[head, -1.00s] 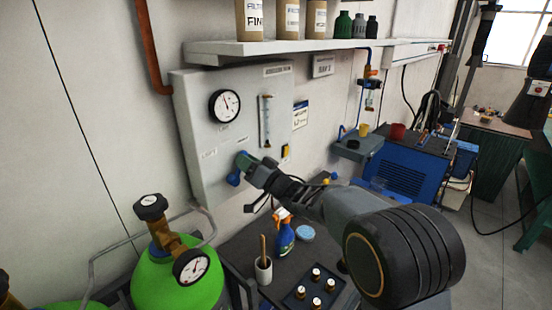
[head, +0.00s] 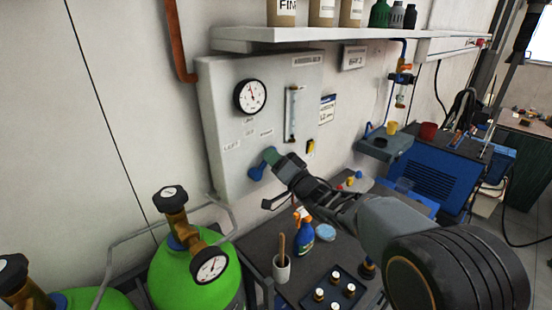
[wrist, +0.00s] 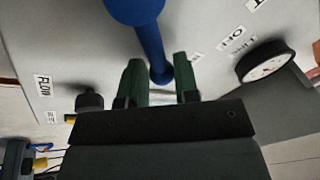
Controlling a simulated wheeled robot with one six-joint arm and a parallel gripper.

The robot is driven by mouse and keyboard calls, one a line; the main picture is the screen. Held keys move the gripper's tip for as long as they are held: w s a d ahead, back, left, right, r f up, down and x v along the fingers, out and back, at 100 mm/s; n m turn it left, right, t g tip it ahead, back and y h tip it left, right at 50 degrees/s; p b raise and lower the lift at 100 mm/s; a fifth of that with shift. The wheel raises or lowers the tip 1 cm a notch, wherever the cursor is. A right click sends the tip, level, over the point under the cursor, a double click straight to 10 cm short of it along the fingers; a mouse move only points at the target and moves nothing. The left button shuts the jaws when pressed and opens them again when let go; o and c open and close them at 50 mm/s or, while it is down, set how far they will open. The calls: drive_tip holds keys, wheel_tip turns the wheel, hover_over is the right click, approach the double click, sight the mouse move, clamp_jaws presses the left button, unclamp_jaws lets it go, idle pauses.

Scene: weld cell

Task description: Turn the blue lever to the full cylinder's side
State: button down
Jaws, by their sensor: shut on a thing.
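The blue lever (head: 256,173) is on the front of the pale grey wall panel (head: 222,95), below the round gauge. Its rounded blue end shows at the lower left of my gripper (head: 271,156). In the wrist view the blue lever (wrist: 150,40) runs from a large round end at the top edge down to a smaller end between the green fingers of my gripper (wrist: 160,80). My gripper is shut on the lever. A green cylinder (head: 185,275) with a brass regulator and gauge (head: 210,265) stands at lower left. A second green cylinder (head: 90,300) is partly cut off. Their gauge readings are too small to tell.
Below the panel, a dark bench top holds a blue spray bottle (head: 305,235), a cup with a brush (head: 282,267) and a tray of small parts (head: 333,292). A shelf (head: 350,38) with containers runs above. A blue machine (head: 438,175) stands at right.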

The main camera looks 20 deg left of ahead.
drive_tip(key=c, duration=1.1)
unclamp_jaws()
drive_tip(key=shift+w, duration=0.1)
drive_tip(key=b+v, duration=0.4)
drive_tip(key=v, duration=1)
drive_tip(key=shift+w, duration=0.1)
